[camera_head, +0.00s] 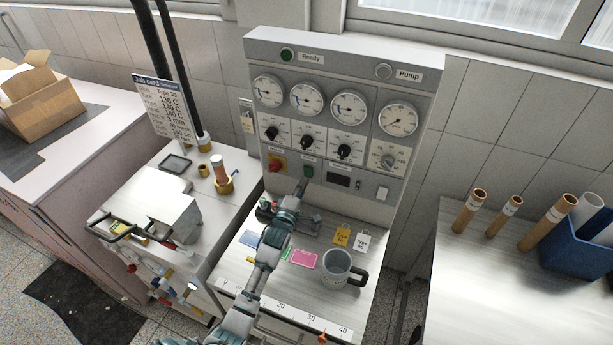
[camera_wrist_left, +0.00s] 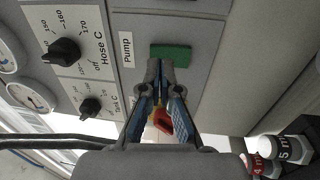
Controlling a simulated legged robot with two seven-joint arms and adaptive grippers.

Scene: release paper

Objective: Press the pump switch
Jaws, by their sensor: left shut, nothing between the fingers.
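The pump switch is a green rectangular button beside a "Pump" label in the left wrist view (camera_wrist_left: 170,53). In the head view the green pump switch (camera_head: 308,171) sits low on the grey control panel (camera_head: 350,72). My left gripper (camera_head: 303,185) is shut and empty, with its tips just below the switch. In the wrist view the left gripper (camera_wrist_left: 160,65) has its fingertips at the near edge of the green button; whether they touch cannot be told. The Pump lamp (camera_head: 383,72) is grey and the Ready lamp (camera_head: 287,55) is green. My right gripper is not in view.
A red-and-yellow rotary switch (camera_head: 275,165) is left of the pump switch. Several gauges and black knobs sit above. A grey mug (camera_head: 338,270), a pink card (camera_head: 304,259) and tags lie on the bench below. A metal box (camera_head: 160,210) stands at left.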

